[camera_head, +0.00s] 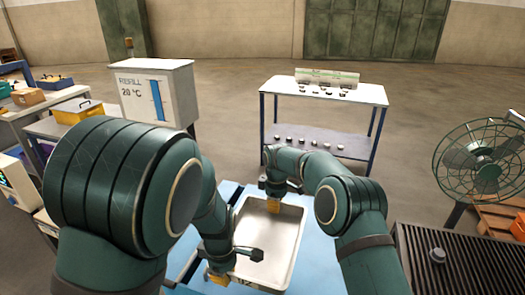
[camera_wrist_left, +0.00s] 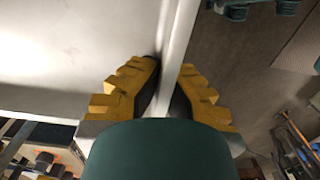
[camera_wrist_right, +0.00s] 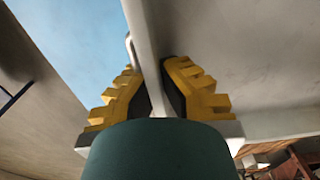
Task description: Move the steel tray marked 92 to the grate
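The steel tray (camera_head: 268,246) is a shallow rectangular pan at the bottom middle of the head view, over a light blue table top (camera_head: 318,262). Dark marking shows on its near side, but my left gripper partly hides it and I cannot read it fully. My left gripper (camera_head: 220,274) is shut on the near left rim; the tray wall runs between its yellow fingers in the left wrist view (camera_wrist_left: 170,90). My right gripper (camera_head: 273,205) is shut on the far rim, with the wall between its fingers in the right wrist view (camera_wrist_right: 155,90). The dark slatted grate (camera_head: 475,262) lies at right.
A small grey knob-like piece (camera_head: 437,255) stands on the grate. A green fan (camera_head: 483,158) stands behind it. A white-topped shelf table (camera_head: 325,90) with small parts stands at the back. A "REFILL 20 °C" cabinet (camera_head: 145,92) is at left. Open floor lies between.

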